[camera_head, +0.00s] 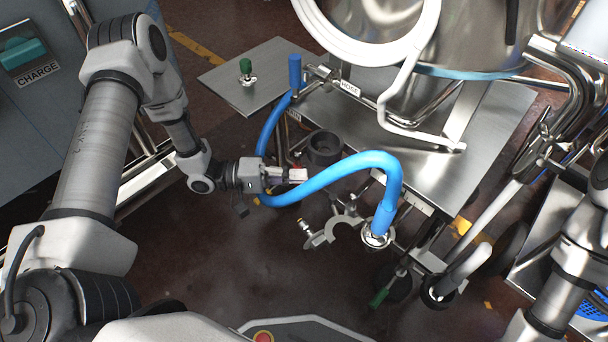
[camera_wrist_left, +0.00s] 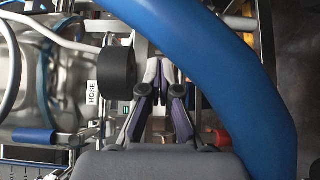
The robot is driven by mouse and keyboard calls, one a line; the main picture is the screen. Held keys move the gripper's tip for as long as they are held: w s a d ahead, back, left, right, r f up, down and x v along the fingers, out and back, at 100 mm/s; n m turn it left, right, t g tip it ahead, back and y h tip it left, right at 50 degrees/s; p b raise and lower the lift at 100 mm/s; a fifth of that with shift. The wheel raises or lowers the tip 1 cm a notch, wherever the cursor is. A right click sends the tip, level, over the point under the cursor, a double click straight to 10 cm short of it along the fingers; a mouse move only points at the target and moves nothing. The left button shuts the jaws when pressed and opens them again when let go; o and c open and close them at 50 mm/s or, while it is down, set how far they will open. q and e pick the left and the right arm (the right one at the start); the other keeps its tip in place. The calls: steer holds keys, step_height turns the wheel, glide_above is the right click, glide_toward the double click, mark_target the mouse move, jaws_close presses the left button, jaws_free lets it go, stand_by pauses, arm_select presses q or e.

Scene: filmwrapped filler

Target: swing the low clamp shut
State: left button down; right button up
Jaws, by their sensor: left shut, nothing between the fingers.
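The low clamp (camera_head: 325,236) is a grey metal clamp, standing open with its curved jaw spread to the left of the blue hose's lower end. The blue hose (camera_head: 330,172) arches over from the left and drops into a round metal fitting (camera_head: 375,239). My left gripper (camera_head: 300,175) is shut and empty, above and left of the clamp, close to the hose; whether it touches the hose cannot be told. In the left wrist view its fingertips (camera_wrist_left: 165,66) meet, with the hose (camera_wrist_left: 215,70) passing on the right. The clamp is not clearly visible there.
A steel platform (camera_head: 480,130) with a large tank (camera_head: 460,35) stands behind. A blue handle (camera_head: 295,72) stands near the HOSE label (camera_head: 350,88). Dark floor (camera_head: 260,280) is free at the front left.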

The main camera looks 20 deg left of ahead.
mark_target(327, 223)
arm_select(q)
steer(key=s+d+b, duration=0.1)
steer(key=d+b, duration=0.3)
steer(key=d, duration=0.3)
steer(key=shift+d, duration=0.2)
arm_select(e)
step_height(327, 223, down, 5)
steer(key=shift+f, duration=0.15)
